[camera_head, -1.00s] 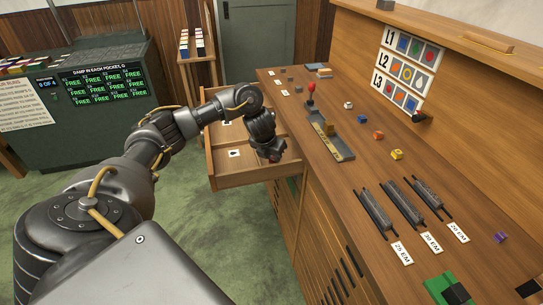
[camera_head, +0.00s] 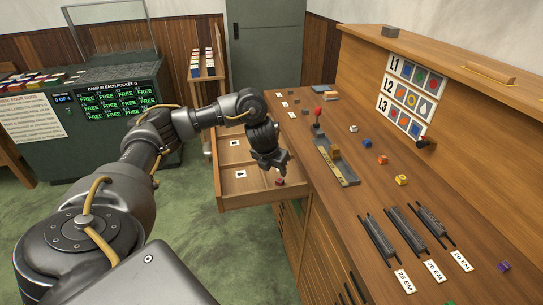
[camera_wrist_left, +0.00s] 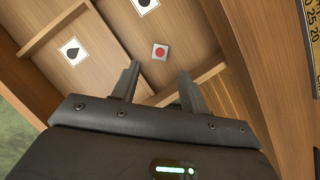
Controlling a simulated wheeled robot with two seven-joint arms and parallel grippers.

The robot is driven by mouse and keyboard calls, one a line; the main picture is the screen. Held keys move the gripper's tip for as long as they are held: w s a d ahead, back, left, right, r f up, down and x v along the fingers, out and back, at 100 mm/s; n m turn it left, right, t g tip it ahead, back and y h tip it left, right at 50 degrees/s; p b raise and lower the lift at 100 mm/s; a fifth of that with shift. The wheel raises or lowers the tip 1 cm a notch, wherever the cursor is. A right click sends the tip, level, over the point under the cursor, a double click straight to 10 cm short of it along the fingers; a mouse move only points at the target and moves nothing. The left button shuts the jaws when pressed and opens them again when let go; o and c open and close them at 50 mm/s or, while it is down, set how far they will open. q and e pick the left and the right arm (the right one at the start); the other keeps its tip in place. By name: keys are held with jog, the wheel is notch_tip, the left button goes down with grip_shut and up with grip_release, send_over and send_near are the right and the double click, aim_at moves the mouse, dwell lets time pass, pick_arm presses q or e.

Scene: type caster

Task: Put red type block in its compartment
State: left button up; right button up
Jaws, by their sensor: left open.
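The red type block (camera_head: 280,181), a small block with a red dot on its pale top, lies in a front compartment of the open drawer (camera_head: 262,200). In the left wrist view the red block (camera_wrist_left: 160,51) lies on bare wood beyond the fingertips, apart from both fingers. My left gripper (camera_head: 270,168) is open and empty, pointing down just above the block. In the left wrist view its two fingers (camera_wrist_left: 157,75) stand well apart. White cards with black symbols (camera_wrist_left: 72,50) lie in other compartments. My right gripper is not in view.
The drawer sticks out from a wooden bench (camera_head: 340,220). On the bench are a grey tray (camera_head: 336,160) with a red-knobbed lever, a yellow block (camera_head: 401,180), an orange block (camera_head: 382,160) and dark rail pieces (camera_head: 405,228). Open green floor lies left of the drawer.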

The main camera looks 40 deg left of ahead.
pick_arm(q)
jog(key=shift+p+v, duration=0.75)
jog(key=shift+v, duration=1.7)
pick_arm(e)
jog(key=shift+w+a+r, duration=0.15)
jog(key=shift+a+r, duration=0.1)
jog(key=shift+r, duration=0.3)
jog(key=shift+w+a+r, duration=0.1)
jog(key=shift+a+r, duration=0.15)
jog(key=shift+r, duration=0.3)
